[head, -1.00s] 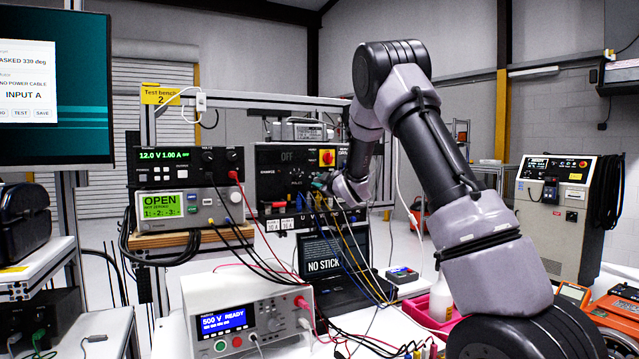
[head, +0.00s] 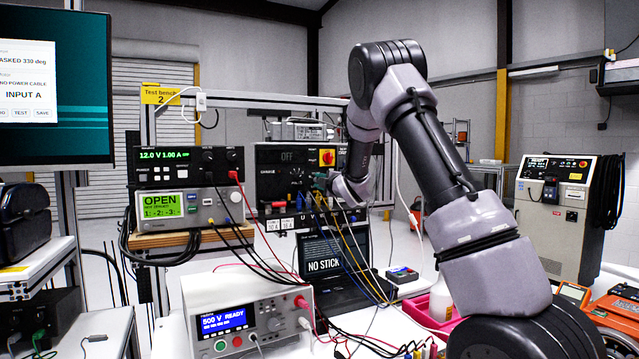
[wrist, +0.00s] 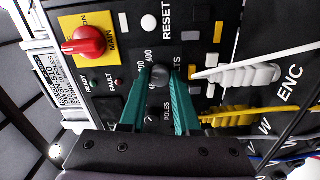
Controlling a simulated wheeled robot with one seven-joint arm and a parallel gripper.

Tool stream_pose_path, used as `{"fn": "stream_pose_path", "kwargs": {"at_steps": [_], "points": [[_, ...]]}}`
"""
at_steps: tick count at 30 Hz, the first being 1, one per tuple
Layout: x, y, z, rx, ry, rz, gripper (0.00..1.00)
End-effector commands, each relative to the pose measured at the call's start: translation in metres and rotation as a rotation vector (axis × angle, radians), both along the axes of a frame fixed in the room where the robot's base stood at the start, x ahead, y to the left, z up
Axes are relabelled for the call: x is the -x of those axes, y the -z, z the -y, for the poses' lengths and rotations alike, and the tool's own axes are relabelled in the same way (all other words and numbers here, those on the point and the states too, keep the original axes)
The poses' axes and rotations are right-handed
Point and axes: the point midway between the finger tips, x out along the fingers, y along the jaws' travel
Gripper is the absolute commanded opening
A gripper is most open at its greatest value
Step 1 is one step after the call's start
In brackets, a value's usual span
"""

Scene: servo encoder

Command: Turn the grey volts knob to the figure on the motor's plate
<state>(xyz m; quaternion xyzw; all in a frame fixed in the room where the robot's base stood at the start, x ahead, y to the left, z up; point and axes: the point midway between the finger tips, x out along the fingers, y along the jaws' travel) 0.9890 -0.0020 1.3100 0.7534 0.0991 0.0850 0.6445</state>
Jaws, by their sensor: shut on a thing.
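The volts knob (wrist: 160,76) is a small dark grey round knob on a black panel in the wrist view. Printed figures, one reading 400, show beside it, partly covered. My gripper (wrist: 161,80) has two green fingers, one on each side of the knob, shut on it. In the head view my gripper (head: 322,182) is at the right side of the black drive panel (head: 275,160), and the knob cannot be made out there. The panel's display reads OFF. A plate with small print (wrist: 68,85) shows sideways in the wrist view; I cannot tell whether it is the motor's plate.
A red main switch (wrist: 84,41) on a yellow square sits left of my fingers.

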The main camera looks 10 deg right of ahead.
Motion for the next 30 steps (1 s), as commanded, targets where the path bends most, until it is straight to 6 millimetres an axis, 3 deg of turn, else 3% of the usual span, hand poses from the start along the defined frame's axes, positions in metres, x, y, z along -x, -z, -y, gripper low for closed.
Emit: {"fn": "stream_pose_path", "kwargs": {"at_steps": [11, 12, 13, 14, 24, 30], "points": [[0.0, 0.002, 0.0, 0.004, 0.0, -0.002, 0.0], [0.0, 0.002, 0.0, 0.004, 0.0, -0.002, 0.46], [0.0, 0.002, 0.0, 0.004, 0.0, -0.002, 0.57], [0.0, 0.001, 0.0, 0.004, 0.0, -0.002, 0.61], [0.003, 0.001, 0.001, 0.002, 0.0, 0.0, 0.61], [0.029, 0.0, 0.008, 0.001, 0.002, -0.001, 0.61]]}}
